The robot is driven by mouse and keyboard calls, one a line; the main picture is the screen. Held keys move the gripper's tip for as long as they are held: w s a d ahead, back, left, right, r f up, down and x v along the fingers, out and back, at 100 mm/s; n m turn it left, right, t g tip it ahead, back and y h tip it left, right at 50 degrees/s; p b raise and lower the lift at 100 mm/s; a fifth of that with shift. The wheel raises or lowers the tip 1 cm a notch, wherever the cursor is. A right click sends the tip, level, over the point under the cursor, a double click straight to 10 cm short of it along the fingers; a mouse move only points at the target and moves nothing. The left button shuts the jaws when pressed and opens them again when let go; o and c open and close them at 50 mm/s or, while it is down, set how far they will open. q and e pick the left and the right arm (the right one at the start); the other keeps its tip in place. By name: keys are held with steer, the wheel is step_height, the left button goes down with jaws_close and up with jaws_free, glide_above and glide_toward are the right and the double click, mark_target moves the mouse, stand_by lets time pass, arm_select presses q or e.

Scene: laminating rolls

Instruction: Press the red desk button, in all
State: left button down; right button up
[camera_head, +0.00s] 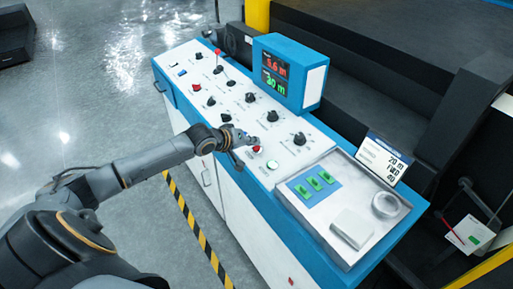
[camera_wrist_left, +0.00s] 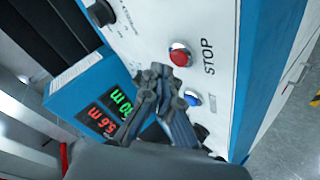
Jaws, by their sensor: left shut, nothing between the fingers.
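The red button (camera_head: 256,149) sits on the white top of the blue control desk, just beyond the fingertips of my left gripper (camera_head: 250,141). In the left wrist view a red button (camera_wrist_left: 180,56) in a metal ring stands beside the printed word STOP. My left gripper (camera_wrist_left: 165,74) is shut and empty there, its tips close to that button. I cannot tell whether they touch it. My right gripper is not in view.
Another red button (camera_head: 196,87) and several black knobs sit farther up the desk. A green button (camera_head: 272,164) is close by. A display box (camera_head: 311,84) with red and green digits stands at the desk's back. A tray (camera_head: 340,253) is at the near end.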

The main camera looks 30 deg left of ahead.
arm_select(q)
steer(key=shift+f, duration=0.4)
steer(key=shift+w+f, duration=0.1)
steer(key=shift+f, duration=0.3)
stand_by(0.7)
steer(key=shift+d+r, duration=0.1)
steer(key=shift+r+p, duration=0.75)
steer(key=shift+p, duration=0.3)
steer(key=r+p, duration=0.2)
steer(key=s+r+p, duration=0.1)
steer(key=r+p, duration=0.2)
steer(key=shift+a+p, duration=0.2)
steer(key=shift+p, duration=0.1)
steer(key=shift+f, duration=0.1)
